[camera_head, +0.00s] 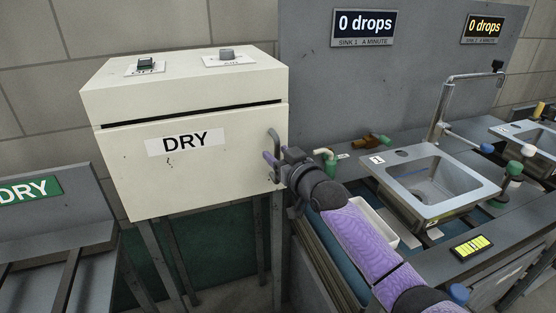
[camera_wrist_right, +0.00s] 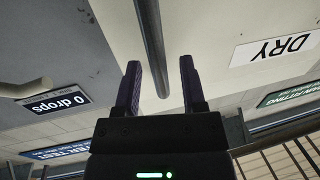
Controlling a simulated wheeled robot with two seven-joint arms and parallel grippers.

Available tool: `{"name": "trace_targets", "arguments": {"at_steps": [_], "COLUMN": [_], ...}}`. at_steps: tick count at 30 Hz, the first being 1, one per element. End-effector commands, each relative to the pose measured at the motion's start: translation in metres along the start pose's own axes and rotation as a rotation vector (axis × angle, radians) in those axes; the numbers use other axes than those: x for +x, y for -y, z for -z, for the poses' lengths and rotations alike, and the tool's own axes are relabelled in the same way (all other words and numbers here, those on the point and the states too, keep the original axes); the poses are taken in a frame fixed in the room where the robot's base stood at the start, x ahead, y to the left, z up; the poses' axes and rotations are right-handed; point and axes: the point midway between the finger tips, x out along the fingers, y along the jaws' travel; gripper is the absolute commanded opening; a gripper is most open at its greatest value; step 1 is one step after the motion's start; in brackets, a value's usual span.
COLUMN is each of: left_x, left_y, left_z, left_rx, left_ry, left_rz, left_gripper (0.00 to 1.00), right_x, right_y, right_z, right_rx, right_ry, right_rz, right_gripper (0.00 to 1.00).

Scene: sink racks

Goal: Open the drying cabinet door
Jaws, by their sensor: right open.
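The cream drying cabinet (camera_head: 185,85) stands on legs at the left of the head view. Its door (camera_head: 190,185) carries a DRY label, which is upside down in the wrist view (camera_wrist_right: 275,49). A dark gap runs along the door's top edge; the door looks shut or nearly so. A grey upright bar handle (camera_head: 273,138) is at the door's right side. My right gripper (camera_head: 272,167) is at the handle's lower part, jaws open. In the wrist view the handle bar (camera_wrist_right: 151,40) runs down between the two open fingers (camera_wrist_right: 160,65); contact cannot be told. My left gripper is out of view.
A sink (camera_head: 435,180) with a tall tap (camera_head: 440,115) stands right of my right arm. A white tray (camera_head: 375,222) lies partly behind that arm. A grey rack with a green DRY sign (camera_head: 30,189) is at the far left.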

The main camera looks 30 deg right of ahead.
Motion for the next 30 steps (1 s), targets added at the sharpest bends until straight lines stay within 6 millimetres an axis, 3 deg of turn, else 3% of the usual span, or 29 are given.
{"name": "trace_targets", "arguments": {"at_steps": [4, 11, 18, 19, 30], "left_x": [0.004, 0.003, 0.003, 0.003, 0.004], "left_y": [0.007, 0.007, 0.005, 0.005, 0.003], "left_z": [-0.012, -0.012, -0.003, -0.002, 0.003], "left_rx": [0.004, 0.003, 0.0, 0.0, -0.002], "left_ry": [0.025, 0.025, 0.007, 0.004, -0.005], "left_rz": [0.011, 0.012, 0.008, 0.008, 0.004], "left_gripper": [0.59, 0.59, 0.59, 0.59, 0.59], "right_x": [0.009, 0.009, 0.009, 0.009, 0.009], "right_y": [0.0, 0.0, 0.0, 0.0, 0.0], "right_z": [0.0, 0.001, 0.0, 0.0, 0.0], "right_rx": [0.0, 0.0, 0.0, 0.0, 0.0], "right_ry": [0.001, 0.001, 0.001, 0.001, 0.001], "right_rz": [0.0, 0.0, 0.0, 0.0, 0.0], "right_gripper": [0.53, 0.53, 0.02, 0.0, 0.0]}}
